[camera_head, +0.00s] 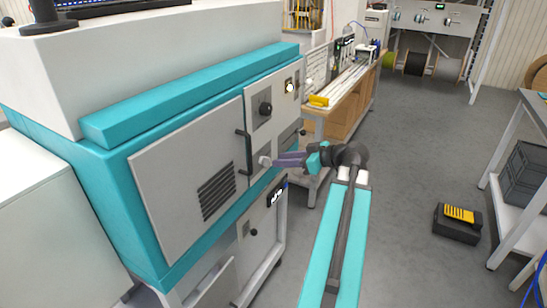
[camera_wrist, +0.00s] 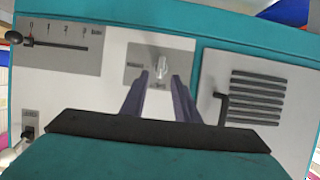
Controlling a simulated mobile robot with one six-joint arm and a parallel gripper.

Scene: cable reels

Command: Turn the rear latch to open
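A small light-coloured latch knob (camera_head: 265,161) sits on the front of the teal and white machine, right of the vented door. In the wrist view it is a pale upright tab (camera_wrist: 161,68) on a grey plate, centred between and just beyond my fingertips. No readable label tells me that it is the rear one. My gripper (camera_head: 277,162) points at it from the right. In the wrist view the two purple fingers of my gripper (camera_wrist: 162,82) are apart with nothing between them. Whether either finger touches the tab, I cannot tell.
The vented door (camera_head: 190,175) has a dark bar handle (camera_head: 243,150) close left of the latch. A black knob (camera_head: 265,108) is above it. The wrist view shows a slider scale (camera_wrist: 58,44) at left. A black and yellow case (camera_head: 459,222) lies on the floor at right.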

